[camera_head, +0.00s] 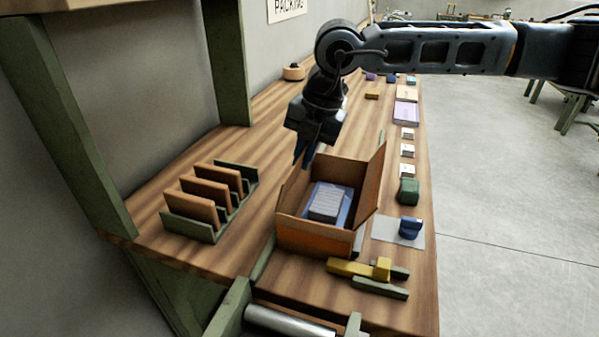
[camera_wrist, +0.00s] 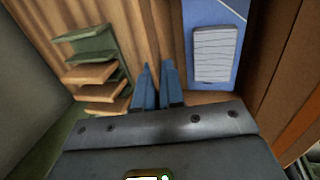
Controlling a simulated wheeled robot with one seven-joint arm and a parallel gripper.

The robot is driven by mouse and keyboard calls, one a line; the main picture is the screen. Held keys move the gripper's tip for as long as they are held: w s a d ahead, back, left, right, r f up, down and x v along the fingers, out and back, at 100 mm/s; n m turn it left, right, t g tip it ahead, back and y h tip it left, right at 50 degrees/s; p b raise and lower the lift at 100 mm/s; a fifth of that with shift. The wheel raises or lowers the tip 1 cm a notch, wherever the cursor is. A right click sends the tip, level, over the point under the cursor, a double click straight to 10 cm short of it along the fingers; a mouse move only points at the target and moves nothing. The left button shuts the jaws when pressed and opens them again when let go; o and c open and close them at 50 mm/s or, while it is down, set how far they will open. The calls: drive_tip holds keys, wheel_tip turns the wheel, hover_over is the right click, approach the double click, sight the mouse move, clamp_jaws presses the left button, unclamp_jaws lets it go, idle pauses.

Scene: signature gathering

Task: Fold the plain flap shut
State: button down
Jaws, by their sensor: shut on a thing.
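An open brown cardboard box (camera_head: 313,238) stands on the bench. A grey striped block on a blue sheet (camera_head: 327,201) lies inside it, and both show in the wrist view (camera_wrist: 216,52). A tall flap (camera_head: 371,183) stands up at the box's right side. My gripper (camera_head: 302,157) points down at the box's back left corner, with its blue fingertips (camera_wrist: 158,72) close together beside the left wall. They are shut on what seems to be the plain flap's edge, though the fingers hide the grip. The box's contents are right of the fingers in the wrist view.
A green rack with brown dividers (camera_head: 205,197) stands left of the box. A yellow tool (camera_head: 358,268), a blue item (camera_head: 411,228) and a green block (camera_head: 408,191) sit at the right. A metal roller (camera_head: 290,321) is in front. Bench space between rack and box is clear.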

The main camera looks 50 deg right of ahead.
drive_tip(key=t+b, duration=0.1)
drive_tip(key=b, duration=0.3)
drive_tip(key=s+f+t+y+b, duration=0.1)
drive_tip(key=t+b, duration=0.1)
drive_tip(key=b, duration=0.2)
drive_tip(key=f+t+y+b, duration=0.1)
drive_tip(key=b, duration=0.4)
drive_tip(key=shift+s+d+t, duration=0.3)
drive_tip(key=shift+d+t, duration=0.05)
drive_tip(key=shift+t, duration=0.05)
drive_tip(key=t+b, duration=0.1)
drive_tip(key=b, duration=0.2)
drive_tip(key=shift+s+y, duration=0.15)
drive_tip(key=shift+y, duration=0.15)
drive_tip(key=shift+s+d+r+t+b, duration=0.1)
drive_tip(key=shift+t+b, duration=0.4)
drive_tip(key=shift+b, duration=0.65)
drive_tip(key=shift+r, duration=0.1)
drive_tip(key=c, duration=1.3)
unclamp_jaws()
